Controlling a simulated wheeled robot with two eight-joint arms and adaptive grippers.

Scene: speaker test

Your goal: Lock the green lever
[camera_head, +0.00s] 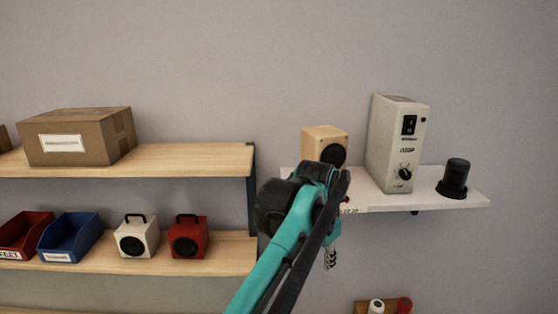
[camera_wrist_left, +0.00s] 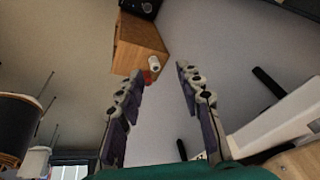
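I make out no green lever in either view; my arm covers part of the white shelf (camera_head: 440,202) in the head view. My left gripper (camera_head: 330,262) hangs low beside the arm, just below the shelf's left part, small and partly hidden. Past the fingertips in that view is a wooden block (camera_wrist_left: 137,42) with a white knob (camera_wrist_left: 155,63) and a red knob (camera_wrist_left: 148,77). My right gripper is in neither view.
On the white shelf stand a wooden speaker (camera_head: 322,140), a grey device (camera_head: 389,145) and a black cylinder (camera_head: 455,175). Wooden shelves at left hold a cardboard box (camera_head: 90,135), a blue bin (camera_head: 68,238), a white speaker (camera_head: 135,238) and a red speaker (camera_head: 188,238).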

